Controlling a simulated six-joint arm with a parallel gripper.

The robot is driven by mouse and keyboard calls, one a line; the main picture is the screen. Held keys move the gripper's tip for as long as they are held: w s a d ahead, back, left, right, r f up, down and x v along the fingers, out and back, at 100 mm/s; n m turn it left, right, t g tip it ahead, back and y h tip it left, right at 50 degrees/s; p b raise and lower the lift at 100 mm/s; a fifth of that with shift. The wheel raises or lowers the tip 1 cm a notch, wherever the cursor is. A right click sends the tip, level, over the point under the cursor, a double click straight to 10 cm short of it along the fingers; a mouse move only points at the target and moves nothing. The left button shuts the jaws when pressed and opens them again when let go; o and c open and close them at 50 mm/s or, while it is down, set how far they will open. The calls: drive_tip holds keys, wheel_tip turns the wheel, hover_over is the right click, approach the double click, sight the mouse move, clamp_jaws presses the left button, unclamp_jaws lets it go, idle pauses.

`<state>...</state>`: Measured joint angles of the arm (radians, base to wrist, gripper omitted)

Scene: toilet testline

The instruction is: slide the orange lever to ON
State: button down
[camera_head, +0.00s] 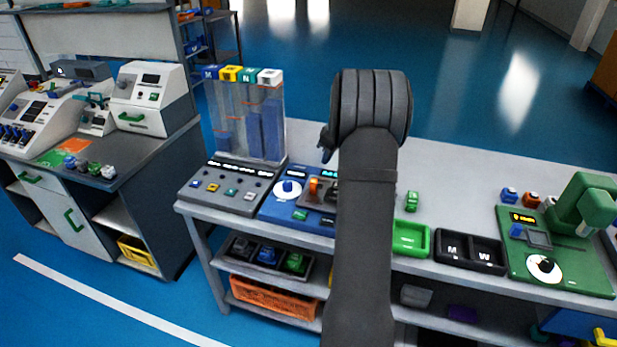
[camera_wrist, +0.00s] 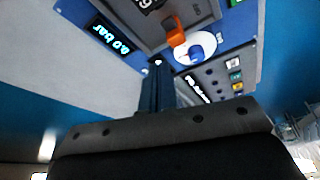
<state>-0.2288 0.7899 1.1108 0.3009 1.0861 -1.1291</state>
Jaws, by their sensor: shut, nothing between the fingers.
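The orange lever (camera_head: 313,187) stands on a dark plate of the blue panel (camera_head: 275,207) on the bench, just right of a white dial with a blue knob (camera_head: 288,188). In the wrist view the orange lever (camera_wrist: 175,36) shows near the top, beyond my fingertips. My gripper (camera_head: 326,152) is shut and empty, apart from the lever, above and behind it in the head view. In the wrist view its closed fingers (camera_wrist: 158,66) point toward the panel. My arm hides the panel's right part.
A clear column unit (camera_head: 248,125) stands left. A green tray (camera_head: 411,238), black bins (camera_head: 470,251) and a green machine (camera_head: 560,235) are right.

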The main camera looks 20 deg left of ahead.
sight(317, 183)
drive_tip(key=s+a+r+n+g, duration=0.1)
drive_tip(key=a+n, duration=0.2)
drive_tip(key=a, duration=0.3)
drive_tip(key=shift+s+a+r+n, duration=0.2)
drive_tip(key=shift+s+r+n, duration=0.05)
drive_tip(key=shift+s+n, duration=0.15)
drive_tip(key=x, duration=0.9)
drive_tip(key=shift+s+a+f, duration=0.15)
drive_tip(key=shift+a+f, duration=0.05)
drive_tip(key=shift+a, duration=0.05)
drive_tip(key=d, duration=0.3)
drive_tip(key=shift+f, duration=0.2)
drive_tip(key=shift+d, duration=0.45)
drive_tip(key=shift+d, duration=1.7)
